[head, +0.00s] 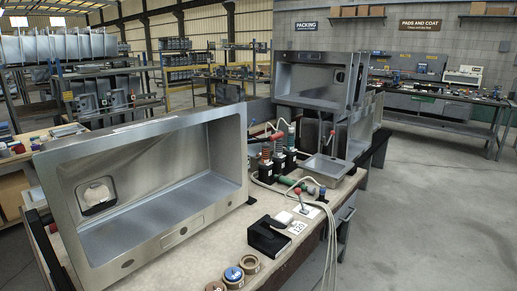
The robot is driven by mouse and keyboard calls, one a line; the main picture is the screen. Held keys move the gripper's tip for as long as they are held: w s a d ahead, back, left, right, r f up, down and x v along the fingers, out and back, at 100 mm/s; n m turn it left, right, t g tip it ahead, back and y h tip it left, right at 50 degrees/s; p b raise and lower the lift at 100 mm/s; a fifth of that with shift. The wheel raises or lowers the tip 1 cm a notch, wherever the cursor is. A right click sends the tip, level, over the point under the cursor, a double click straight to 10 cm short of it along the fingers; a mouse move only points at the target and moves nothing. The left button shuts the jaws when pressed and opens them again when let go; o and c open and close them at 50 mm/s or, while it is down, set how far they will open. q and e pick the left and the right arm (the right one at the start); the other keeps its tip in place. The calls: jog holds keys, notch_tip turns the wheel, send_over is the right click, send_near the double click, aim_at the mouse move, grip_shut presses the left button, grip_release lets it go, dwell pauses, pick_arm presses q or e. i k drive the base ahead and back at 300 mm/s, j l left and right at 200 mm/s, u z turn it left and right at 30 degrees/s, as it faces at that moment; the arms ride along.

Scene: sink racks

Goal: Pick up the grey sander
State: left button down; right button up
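I cannot clearly pick out a grey sander. Several small hand tools with pale hoses lie on the workbench (226,262), right of the large steel sink (215,205). One tool has a green grip (288,181) and another has a red grip (276,136). A small tool with a red top (298,191) stands near a pale pad at the bench's right edge. A dark wedge-shaped block (267,238) sits beside a white card marked 120 (297,227). Neither of my grippers is in view.
Dark bottles with red tops (267,165) stand beside the sink. Round discs (234,277) lie at the bench's front. A steel tray (326,168) and a second steel sink (312,82) are behind. Hoses hang over the right edge. The floor (430,210) at right is clear.

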aim_at(279, 156)
jog(key=i+l+u, duration=0.1)
jog(key=u, duration=0.25)
jog(key=i+l+u, duration=0.1)
jog(key=u, duration=0.25)
jog(key=l+u, duration=0.35)
jog(key=i+l+u, duration=0.15)
jog(key=l+u, duration=0.2)
jog(key=l, duration=0.9)
jog(key=l+u, duration=0.35)
jog(key=l, duration=0.85)
